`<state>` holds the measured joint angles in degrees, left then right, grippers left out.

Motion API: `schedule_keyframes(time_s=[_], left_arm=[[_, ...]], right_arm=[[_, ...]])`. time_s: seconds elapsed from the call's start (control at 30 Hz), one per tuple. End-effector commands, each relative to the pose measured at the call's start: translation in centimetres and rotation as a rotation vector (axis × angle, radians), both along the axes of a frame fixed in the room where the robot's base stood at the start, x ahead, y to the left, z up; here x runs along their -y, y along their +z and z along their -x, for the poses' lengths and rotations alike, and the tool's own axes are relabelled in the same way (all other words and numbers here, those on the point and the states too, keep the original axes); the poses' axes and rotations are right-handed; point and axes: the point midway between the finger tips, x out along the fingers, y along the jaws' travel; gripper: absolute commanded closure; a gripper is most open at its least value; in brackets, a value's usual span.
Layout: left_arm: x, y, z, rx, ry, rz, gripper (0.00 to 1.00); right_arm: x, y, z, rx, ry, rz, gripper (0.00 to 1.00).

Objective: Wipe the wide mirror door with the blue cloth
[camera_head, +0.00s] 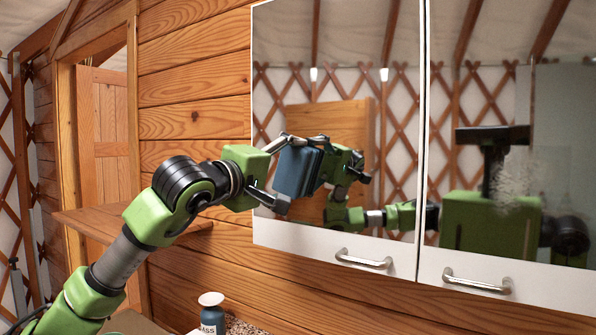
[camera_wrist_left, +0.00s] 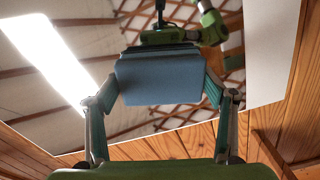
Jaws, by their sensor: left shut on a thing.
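My left gripper (camera_head: 272,172) is shut on the folded blue cloth (camera_head: 297,172) and holds it upright at the left mirror door (camera_head: 335,110). The cloth also shows between both fingers in the left wrist view (camera_wrist_left: 158,80). It is very close to the glass beside its own reflection; I cannot tell whether it touches. The right mirror door (camera_head: 475,100) runs out of the picture and bears a whitish smear (camera_head: 515,182) and a hazy area. Which door is the wide one is unclear. My right gripper is not directly in view.
Metal handles sit on the white lower strips of the left door (camera_head: 363,260) and right door (camera_head: 477,281). A wooden shelf (camera_head: 95,226) juts from the plank wall behind my left arm. A blue bottle with a white top (camera_head: 211,316) stands below at the bottom edge.

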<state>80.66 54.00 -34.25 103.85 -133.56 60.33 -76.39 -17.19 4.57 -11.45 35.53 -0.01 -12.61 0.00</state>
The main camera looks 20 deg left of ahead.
Motion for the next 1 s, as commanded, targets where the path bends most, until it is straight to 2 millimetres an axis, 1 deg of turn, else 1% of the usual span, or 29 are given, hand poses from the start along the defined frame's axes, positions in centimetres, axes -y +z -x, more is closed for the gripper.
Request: schedule_keyframes(time_s=[0.03,0.1,0.33,0.43,0.9,1.0], left_arm=[[-0.5,-0.1,-0.1,-0.002,0.004,0.001,0.41],[-0.7,-0.1,-0.1,-0.001,0.003,0.001,0.41],[-0.7,0.0,-0.1,-0.001,0.001,0.001,0.41],[-0.7,-0.1,0.3,0.0,0.0,0.0,0.41],[-1.3,-0.1,4.9,0.002,0.0,-0.001,0.41],[-1.4,0.0,5.6,0.002,0.0,0.001,0.41]], right_arm=[[0.0,0.0,0.0,0.0,0.0,0.0,0.6],[0.0,0.1,0.0,0.0,0.0,0.0,0.6],[0.0,0.0,0.0,0.0,0.0,0.0,0.6],[0.0,-0.2,0.0,0.0,0.0,0.0,0.6],[0.0,-1.9,0.0,0.0,0.0,0.0,0.6],[-0.3,-2.1,0.1,0.0,0.002,-0.003,0.6]])
